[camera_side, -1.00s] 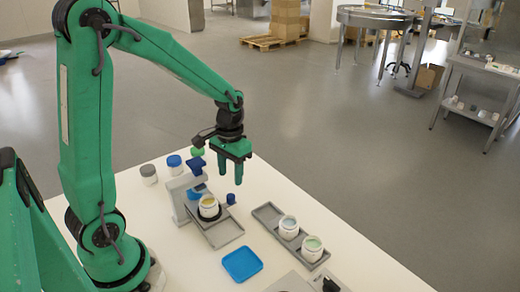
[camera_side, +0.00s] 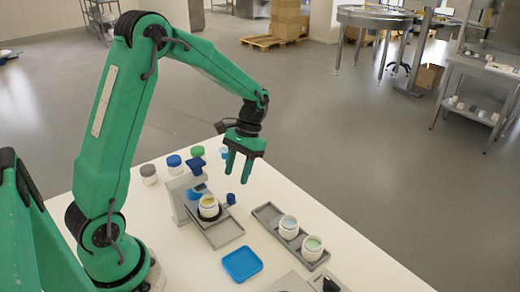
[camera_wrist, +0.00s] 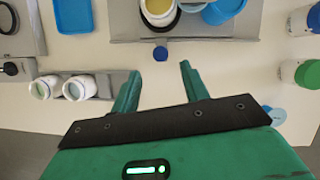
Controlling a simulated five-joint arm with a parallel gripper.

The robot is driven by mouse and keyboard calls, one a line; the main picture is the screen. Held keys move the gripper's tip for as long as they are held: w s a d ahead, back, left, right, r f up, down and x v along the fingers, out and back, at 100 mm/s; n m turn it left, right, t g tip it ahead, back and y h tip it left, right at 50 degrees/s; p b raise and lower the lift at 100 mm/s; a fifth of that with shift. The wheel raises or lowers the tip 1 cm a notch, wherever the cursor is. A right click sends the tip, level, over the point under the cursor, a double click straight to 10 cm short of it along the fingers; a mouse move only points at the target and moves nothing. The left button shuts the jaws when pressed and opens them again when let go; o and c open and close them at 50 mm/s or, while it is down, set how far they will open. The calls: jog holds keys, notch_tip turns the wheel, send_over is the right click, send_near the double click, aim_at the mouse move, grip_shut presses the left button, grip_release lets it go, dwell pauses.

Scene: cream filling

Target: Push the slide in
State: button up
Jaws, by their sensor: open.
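The slide is a grey plate (camera_side: 224,234) at the filling stand (camera_side: 181,203). A white jar (camera_side: 209,207) with yellowish contents sits upright in a dark ring on it, near the stand's blue parts. A blue knob (camera_side: 231,198) stands at the right side of the slide. My gripper (camera_side: 239,178) is open and empty, with fingers pointing down, above and close to the knob. In the wrist view, the knob (camera_wrist: 160,53) shows just beyond and between the fingertips (camera_wrist: 161,71), with no contact visible. The jar (camera_wrist: 158,14) is above it in that view.
A grey tray (camera_side: 265,213) with two white jars (camera_side: 288,228) lies to the right. A blue tray (camera_side: 242,264) lies in front. Closed jars with grey, blue and green lids (camera_side: 197,151) stand behind the stand. White table is bare between the slide and the grey tray.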

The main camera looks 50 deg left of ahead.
aim_at(231, 195)
jog(key=shift+x, duration=3.4)
jog(key=shift+a, duration=0.1)
grip_shut()
